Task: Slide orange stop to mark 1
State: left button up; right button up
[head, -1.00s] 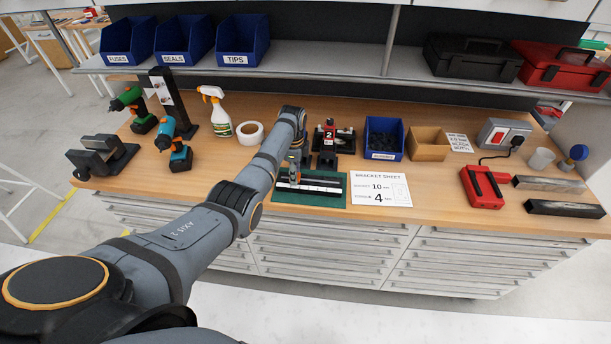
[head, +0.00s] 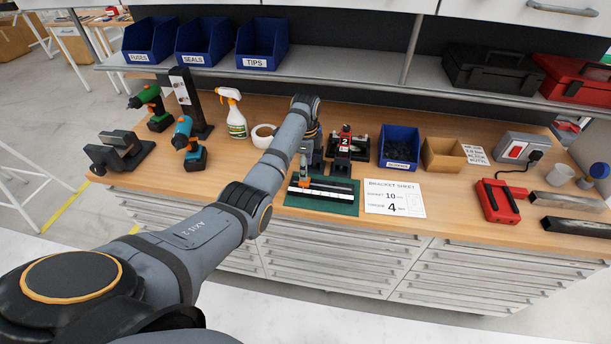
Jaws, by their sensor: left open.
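A dark rail with a white scale strip (head: 320,195) lies on a green mat (head: 345,208) near the front edge of the bench. The orange stop (head: 303,180) shows as a small orange patch at the left part of the rail. My left gripper (head: 303,172) points down over the stop, small and partly hidden by my forearm. It is open, with its fingertips at or around the stop; I cannot tell whether they touch it. The mark numbers on the scale are too small to read. My right gripper is not in view.
A black and red numbered fixture (head: 345,145) stands right behind the rail. A bracket sheet (head: 395,198) lies to the right. A blue bin (head: 399,146), a cardboard box (head: 443,155) and a tape roll (head: 263,136) stand behind. The shelf (head: 340,70) runs above.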

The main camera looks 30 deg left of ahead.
pick_arm(q)
notch_tip(320, 180, up, 7)
dwell(0.5)
